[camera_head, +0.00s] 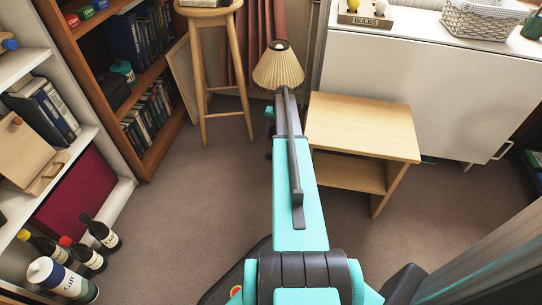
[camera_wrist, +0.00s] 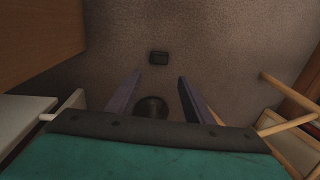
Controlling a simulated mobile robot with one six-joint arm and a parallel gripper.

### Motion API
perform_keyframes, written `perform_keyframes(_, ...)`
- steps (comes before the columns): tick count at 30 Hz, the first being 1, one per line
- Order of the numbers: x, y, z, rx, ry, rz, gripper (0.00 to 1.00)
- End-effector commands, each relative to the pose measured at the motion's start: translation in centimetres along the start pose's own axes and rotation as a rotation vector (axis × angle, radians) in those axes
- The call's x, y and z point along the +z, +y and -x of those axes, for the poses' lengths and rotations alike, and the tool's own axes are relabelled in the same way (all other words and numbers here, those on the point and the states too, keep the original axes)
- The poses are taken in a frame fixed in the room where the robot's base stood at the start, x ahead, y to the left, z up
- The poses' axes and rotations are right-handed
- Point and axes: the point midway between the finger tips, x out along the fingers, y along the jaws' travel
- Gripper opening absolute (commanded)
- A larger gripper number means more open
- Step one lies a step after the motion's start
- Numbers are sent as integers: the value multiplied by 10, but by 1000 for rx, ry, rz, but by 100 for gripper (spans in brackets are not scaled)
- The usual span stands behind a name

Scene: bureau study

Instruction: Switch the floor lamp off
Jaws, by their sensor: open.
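The floor lamp's cream pleated shade (camera_head: 279,68) shows in the head view, just beyond the far end of my arm. My arm hides its pole and foot there, and I cannot tell from the shade whether it is lit. In the wrist view my gripper (camera_wrist: 160,76) is open and empty, its two fingers pointing toward the carpet. A small black box (camera_wrist: 159,58) lies on the carpet just beyond the fingertips; it may be the lamp's switch. A dark round thing (camera_wrist: 151,107), perhaps the lamp's foot, shows between the fingers, partly hidden by the wrist.
A wooden side table (camera_head: 365,122) stands right of my arm, before a white cabinet (camera_head: 405,92). A wooden stool (camera_head: 215,70) and a bookcase (camera_head: 140,85) are at the left. Several bottles (camera_head: 88,255) stand at lower left. Carpet left of my arm is clear.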

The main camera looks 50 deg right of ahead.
Motion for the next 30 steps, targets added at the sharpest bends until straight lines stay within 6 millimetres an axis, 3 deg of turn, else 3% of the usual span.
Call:
perform_keyframes(17, -1, 1, -8, 0, 0, -1, 47)
perform_keyframes(30, -1, 1, -64, 0, 0, -1, 47)
